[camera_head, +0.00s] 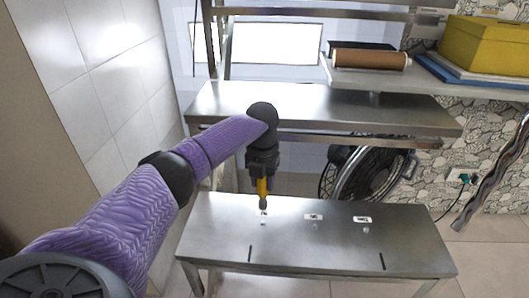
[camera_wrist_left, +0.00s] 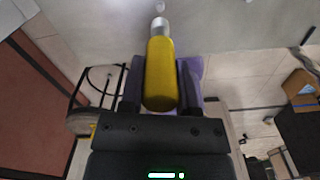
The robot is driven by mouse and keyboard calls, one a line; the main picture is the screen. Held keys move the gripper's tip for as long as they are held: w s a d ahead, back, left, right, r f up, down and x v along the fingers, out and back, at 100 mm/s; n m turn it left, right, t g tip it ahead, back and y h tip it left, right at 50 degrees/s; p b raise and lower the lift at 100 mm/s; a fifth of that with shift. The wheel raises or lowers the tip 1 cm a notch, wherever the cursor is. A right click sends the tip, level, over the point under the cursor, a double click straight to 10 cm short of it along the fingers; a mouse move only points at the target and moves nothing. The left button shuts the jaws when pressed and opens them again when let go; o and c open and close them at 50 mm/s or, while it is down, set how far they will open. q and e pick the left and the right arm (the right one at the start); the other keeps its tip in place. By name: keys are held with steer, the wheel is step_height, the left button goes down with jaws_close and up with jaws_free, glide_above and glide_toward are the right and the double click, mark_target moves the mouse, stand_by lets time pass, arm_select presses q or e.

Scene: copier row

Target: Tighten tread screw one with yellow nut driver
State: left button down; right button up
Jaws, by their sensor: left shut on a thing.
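My left gripper (camera_head: 262,176) is shut on the yellow nut driver (camera_head: 263,190) and holds it pointing down over the left part of the metal tread (camera_head: 335,248). In the left wrist view the yellow handle (camera_wrist_left: 161,75) sits between the fingers, and its silver socket (camera_wrist_left: 159,27) points at a small pale screw (camera_wrist_left: 160,6). A gap seems to show between socket and screw. In the head view the leftmost screw (camera_head: 263,223) lies just below the driver tip, in front of a small label. Two more screws, middle (camera_head: 315,227) and right (camera_head: 366,230), stand by their labels. My right gripper is out of view.
A higher metal step (camera_head: 350,110) spans behind the gripper. A shelf at the back right carries a brown roll (camera_head: 370,60) and a yellow box (camera_head: 487,45). A black coiled wheel-like thing (camera_head: 370,172) stands behind the tread. The tread's front is clear apart from two dark marks.

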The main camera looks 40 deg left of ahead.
mark_target(263, 198)
arm_select(q)
steer(key=shift+r, duration=0.1)
steer(key=shift+r+p, duration=0.1)
steer(key=shift+p, duration=0.3)
steer(key=n+p, duration=0.4)
steer(key=n, duration=0.4)
steer(key=shift+d+r, duration=0.1)
steer(key=shift+r, duration=0.05)
steer(key=n+p, duration=0.1)
steer(key=n, duration=0.5)
steer(key=shift+f, duration=0.2)
steer(key=shift+f+n+b, duration=0.4)
steer(key=shift+f+n, duration=0.1)
steer(key=shift+f, duration=0.3)
step_height(263, 198, down, 3)
steer(key=shift+f+b, duration=0.2)
steer(key=shift+b, duration=0.95)
steer(key=shift+f+b, duration=0.35)
steer(key=shift+f, duration=0.15)
